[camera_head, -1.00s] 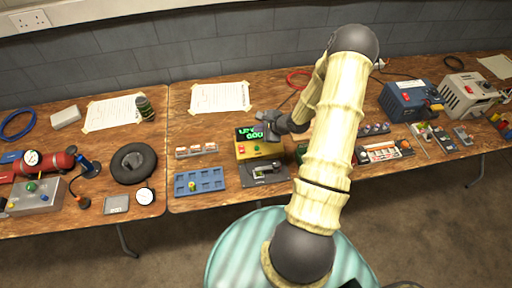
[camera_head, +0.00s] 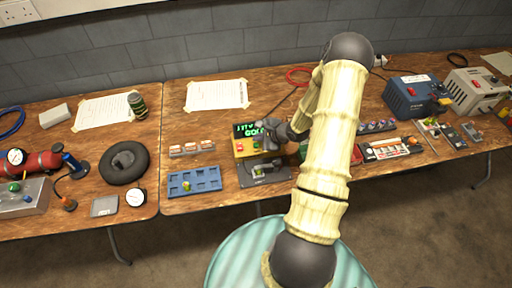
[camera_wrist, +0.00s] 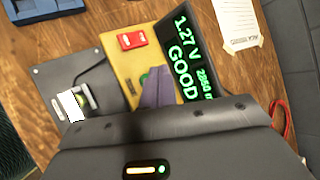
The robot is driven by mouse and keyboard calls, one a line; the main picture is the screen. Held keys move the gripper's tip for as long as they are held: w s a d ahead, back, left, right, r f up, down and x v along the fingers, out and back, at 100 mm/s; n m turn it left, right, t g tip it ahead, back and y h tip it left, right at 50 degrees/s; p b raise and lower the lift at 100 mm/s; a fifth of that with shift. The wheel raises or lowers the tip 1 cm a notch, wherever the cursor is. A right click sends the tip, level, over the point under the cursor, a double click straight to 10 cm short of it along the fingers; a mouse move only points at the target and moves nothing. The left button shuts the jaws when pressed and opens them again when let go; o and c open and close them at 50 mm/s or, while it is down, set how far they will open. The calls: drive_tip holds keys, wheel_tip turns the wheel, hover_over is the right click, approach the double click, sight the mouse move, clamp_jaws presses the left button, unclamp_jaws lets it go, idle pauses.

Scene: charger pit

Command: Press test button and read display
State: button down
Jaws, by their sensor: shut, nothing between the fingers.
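The tester is a yellow box (camera_head: 245,148) with a black display (camera_head: 246,130) at its back, on the wooden bench. In the wrist view the display (camera_wrist: 188,62) is lit green and reads "1.27 V", "GOOD" and a smaller "2850 m", partly cut off by my gripper. A red button (camera_wrist: 131,40) sits on the yellow panel (camera_wrist: 120,65). A green button (camera_wrist: 146,80) shows in part beside my fingers. My gripper (camera_head: 262,145) is shut and empty, its fingertips over the green button; contact cannot be told. A cell in a white wrapper (camera_wrist: 73,106) sits in the grey cradle plate (camera_wrist: 52,78).
A blue tray (camera_head: 205,178) lies left of the tester, with a small rack (camera_head: 191,148) behind it. A taped paper (camera_head: 217,96) lies at the back. Several chargers and packs stand at the right, including a blue unit (camera_head: 408,92).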

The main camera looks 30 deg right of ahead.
drive_tip(key=shift+a+f, duration=0.25)
drive_tip(key=shift+f, duration=0.15)
drive_tip(key=shift+s+d, duration=0.15)
drive_tip(key=shift+d, duration=0.15)
drive_tip(key=shift+a, duration=0.15)
idle(0.4)
idle(0.9)
drive_tip(key=shift+f, duration=0.4)
drive_tip(key=shift+f, duration=0.4)
idle(0.6)
drive_tip(key=shift+r+p, duration=0.1)
drive_tip(key=shift+p, duration=0.2)
drive_tip(key=shift+r+p, duration=0.75)
drive_tip(key=shift+p, duration=0.3)
